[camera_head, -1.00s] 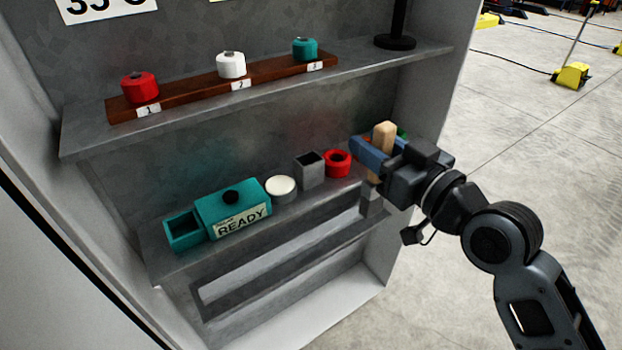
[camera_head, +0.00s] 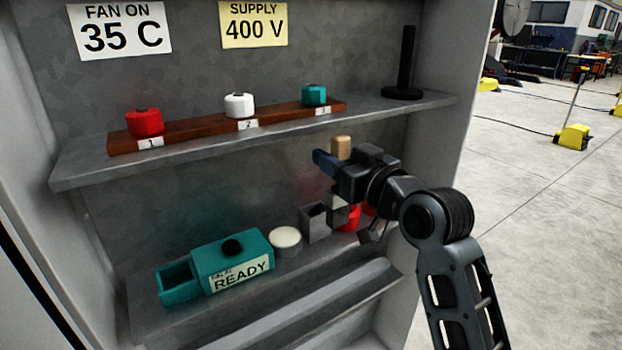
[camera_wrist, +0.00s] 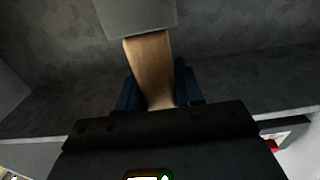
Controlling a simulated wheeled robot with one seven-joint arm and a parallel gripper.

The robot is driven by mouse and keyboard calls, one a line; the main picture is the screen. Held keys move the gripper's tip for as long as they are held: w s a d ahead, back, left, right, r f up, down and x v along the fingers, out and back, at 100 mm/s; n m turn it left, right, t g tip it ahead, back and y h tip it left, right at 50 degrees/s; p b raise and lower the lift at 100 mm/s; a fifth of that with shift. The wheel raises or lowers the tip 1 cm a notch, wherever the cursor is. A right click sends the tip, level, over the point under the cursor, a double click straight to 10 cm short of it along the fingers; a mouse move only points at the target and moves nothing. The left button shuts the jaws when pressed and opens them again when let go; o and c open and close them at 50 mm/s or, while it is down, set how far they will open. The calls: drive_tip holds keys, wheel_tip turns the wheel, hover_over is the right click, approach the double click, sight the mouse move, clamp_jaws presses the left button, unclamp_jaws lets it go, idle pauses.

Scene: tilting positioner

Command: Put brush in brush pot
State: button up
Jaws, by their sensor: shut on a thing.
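My gripper (camera_head: 330,162) has blue fingers and is shut on the wooden handle of the brush (camera_head: 341,147). The brush is about upright, handle top up, above the lower shelf. A grey block (camera_head: 338,205), which seems to be the brush's lower end, shows under the gripper. In the wrist view, the wooden handle (camera_wrist: 150,65) sits between the fingers (camera_wrist: 160,92), with the grey end beyond it. The brush pot (camera_head: 315,224), a grey square open box, stands on the lower shelf just left of the brush's lower end. I cannot tell their exact gap in depth.
Left of the pot are a round white-topped tin (camera_head: 286,241) and a teal box marked READY (camera_head: 235,258). A red ring (camera_head: 349,218) is partly hidden at right. The upper shelf (camera_head: 80,168) holds a wooden rack (camera_head: 190,132) with three knobs and a black stand (camera_head: 403,70).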

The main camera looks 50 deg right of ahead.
drive_tip(key=x, duration=0.7)
drive_tip(key=shift+w+d+f+p, duration=0.1)
drive_tip(key=shift+w+f+p, duration=0.1)
drive_tip(key=shift+f, duration=1.45)
drive_tip(key=shift+w+f+p, duration=0.15)
drive_tip(key=shift+f, duration=1.55)
drive_tip(key=shift+f, duration=0.2)
drive_tip(key=o, duration=1)
drive_tip(key=shift+d+r+b+v, duration=0.15)
drive_tip(key=shift+b+v, duration=0.1)
drive_tip(key=shift+v, duration=1.05)
drive_tip(key=shift+d+r+b+v, duration=0.15)
drive_tip(key=shift+b+v, duration=0.1)
drive_tip(key=shift+v, duration=1.1)
drive_tip(key=shift+d+r+b+v, duration=0.1)
drive_tip(key=shift+b+v, duration=0.15)
drive_tip(key=shift+v, duration=1.05)
